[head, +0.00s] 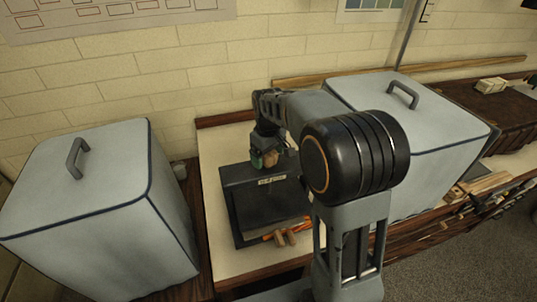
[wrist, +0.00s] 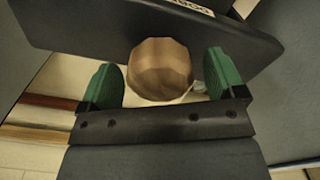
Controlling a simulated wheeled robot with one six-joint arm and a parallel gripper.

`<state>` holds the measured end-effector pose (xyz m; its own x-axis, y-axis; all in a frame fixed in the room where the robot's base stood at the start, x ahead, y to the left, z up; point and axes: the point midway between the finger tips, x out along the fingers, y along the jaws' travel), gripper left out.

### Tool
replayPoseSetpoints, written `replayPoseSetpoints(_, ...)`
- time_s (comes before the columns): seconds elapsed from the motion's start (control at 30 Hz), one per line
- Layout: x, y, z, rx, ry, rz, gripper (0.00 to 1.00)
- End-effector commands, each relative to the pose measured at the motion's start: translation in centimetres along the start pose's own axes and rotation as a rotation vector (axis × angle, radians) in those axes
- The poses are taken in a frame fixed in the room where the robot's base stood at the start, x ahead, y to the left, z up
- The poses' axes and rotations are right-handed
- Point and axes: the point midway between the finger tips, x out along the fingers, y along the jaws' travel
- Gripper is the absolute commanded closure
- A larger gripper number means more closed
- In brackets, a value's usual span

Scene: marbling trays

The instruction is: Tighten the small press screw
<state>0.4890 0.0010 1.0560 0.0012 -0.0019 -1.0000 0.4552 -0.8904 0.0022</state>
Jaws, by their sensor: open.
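A rounded, faceted brown wooden knob (wrist: 160,68), which looks like the head of the small press screw, sits in front of a dark plate (wrist: 100,25) in the wrist view. My gripper (wrist: 163,82) has its two green-padded fingers on either side of the knob, with a visible gap at each side. The gripper is open. In the head view my gripper (head: 265,157) is at the top of a dark press-like box (head: 252,205) with a small pale label. The brown knob (head: 287,161) shows partly beside the green finger. The screw's shaft is hidden.
A grey covered box with a handle (head: 85,215) stands at the left, and another (head: 430,125) stands close at the right. Orange and brown tools (head: 285,236) lie at the press's front. A brick wall (head: 190,90) is behind. The pale tabletop (head: 214,190) has a clear strip left of the press.

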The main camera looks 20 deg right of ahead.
Motion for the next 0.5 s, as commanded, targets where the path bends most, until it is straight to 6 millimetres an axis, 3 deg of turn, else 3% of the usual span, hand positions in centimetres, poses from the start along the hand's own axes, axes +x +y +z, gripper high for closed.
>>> replayPoseSetpoints(0.33, 0.28, 0.0, 0.0, 0.0, 0.0, 0.0, 0.11)
replayPoseSetpoints(0.5, 0.26, -0.01, 0.0, 0.0, 0.0, 0.0, 0.28)
